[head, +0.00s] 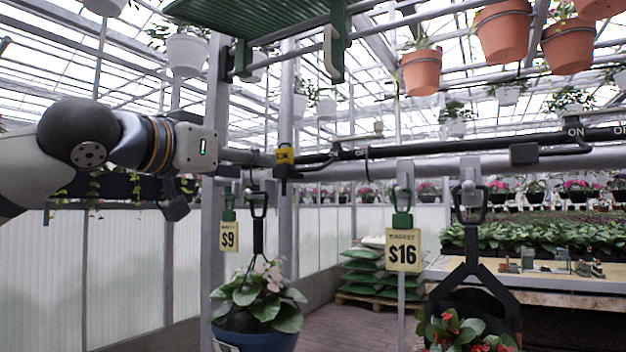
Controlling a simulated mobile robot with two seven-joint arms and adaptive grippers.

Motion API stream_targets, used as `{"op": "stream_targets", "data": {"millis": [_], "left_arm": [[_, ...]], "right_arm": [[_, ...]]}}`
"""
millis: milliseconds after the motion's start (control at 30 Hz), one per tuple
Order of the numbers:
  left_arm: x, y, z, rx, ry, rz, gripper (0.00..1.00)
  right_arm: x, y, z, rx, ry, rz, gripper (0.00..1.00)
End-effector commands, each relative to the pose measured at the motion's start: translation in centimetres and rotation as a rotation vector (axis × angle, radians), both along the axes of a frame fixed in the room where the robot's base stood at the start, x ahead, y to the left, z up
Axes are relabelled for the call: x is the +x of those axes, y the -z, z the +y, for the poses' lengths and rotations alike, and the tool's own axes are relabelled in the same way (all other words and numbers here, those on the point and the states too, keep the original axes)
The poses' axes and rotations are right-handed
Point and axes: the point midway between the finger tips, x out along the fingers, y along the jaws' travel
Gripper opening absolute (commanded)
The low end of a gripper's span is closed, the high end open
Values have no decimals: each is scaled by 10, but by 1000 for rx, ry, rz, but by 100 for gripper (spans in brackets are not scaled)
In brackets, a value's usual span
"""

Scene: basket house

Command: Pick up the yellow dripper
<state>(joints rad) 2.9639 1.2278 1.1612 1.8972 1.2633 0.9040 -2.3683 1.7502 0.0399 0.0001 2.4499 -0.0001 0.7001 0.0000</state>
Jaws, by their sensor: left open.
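The yellow dripper (285,155) is a small yellow piece on the dark pipe near the middle of the head view. It sits around the pipe, beside a black fitting. My left gripper (202,188) is to the left of the dripper and apart from it. It is open, with one dark finger hanging lower left and the other near the pipe. Nothing shows between its fingers. My right gripper is out of view.
A grey rail (435,168) runs below the dark pipe (400,150). A $9 tag (229,237), a $16 tag (403,252) and hanging baskets are below. A green tray (262,25) and terracotta pots (421,73) are above. A grey post (217,110) stands behind.

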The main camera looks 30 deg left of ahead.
Motion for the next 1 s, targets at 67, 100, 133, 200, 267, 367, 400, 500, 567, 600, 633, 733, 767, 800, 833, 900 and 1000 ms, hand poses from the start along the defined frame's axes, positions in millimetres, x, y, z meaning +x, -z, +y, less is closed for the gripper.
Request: {"op": "stream_targets", "data": {"millis": [67, 100, 133, 200, 267, 367, 400, 500, 567, 600, 633, 733, 767, 800, 833, 900, 1000], "left_arm": [[20, 2, -2, 3, -2, 6, 52], [28, 2, -3, 3, -3, 6, 52], [34, 2, -4, 4, -1, 6, 52], [43, 2, -5, 4, -1, 6, 52], [50, 1, -5, 2, -2, 5, 52], [68, -1, -8, 7, -3, 4, 52], [76, -2, -10, 7, -4, 4, 52], [98, 4, -11, 4, -2, 14, 52], [103, 4, -11, 3, -2, 14, 52], [104, 3, -11, 3, -1, 13, 52], [104, 2, -11, 2, -1, 11, 52], [102, -1, -12, 2, 0, 6, 52], [101, -2, -12, 2, 0, 5, 52], [101, -2, -12, 2, 0, 5, 49], [101, -2, -12, 2, 0, 4, 43], [101, -2, -12, 2, 0, 4, 27], [101, -2, -12, 2, 0, 4, 15]], "right_arm": [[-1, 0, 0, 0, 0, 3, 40], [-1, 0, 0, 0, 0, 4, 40], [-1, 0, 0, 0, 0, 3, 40], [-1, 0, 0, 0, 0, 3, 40], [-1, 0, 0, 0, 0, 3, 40], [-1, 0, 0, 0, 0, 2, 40], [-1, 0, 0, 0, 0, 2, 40], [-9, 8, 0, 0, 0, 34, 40], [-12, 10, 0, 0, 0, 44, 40], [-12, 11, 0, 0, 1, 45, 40], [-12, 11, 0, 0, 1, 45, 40], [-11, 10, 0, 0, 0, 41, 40], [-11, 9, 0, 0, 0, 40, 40], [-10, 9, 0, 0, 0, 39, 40], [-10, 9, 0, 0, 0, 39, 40], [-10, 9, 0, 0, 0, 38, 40], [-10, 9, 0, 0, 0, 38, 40]]}}
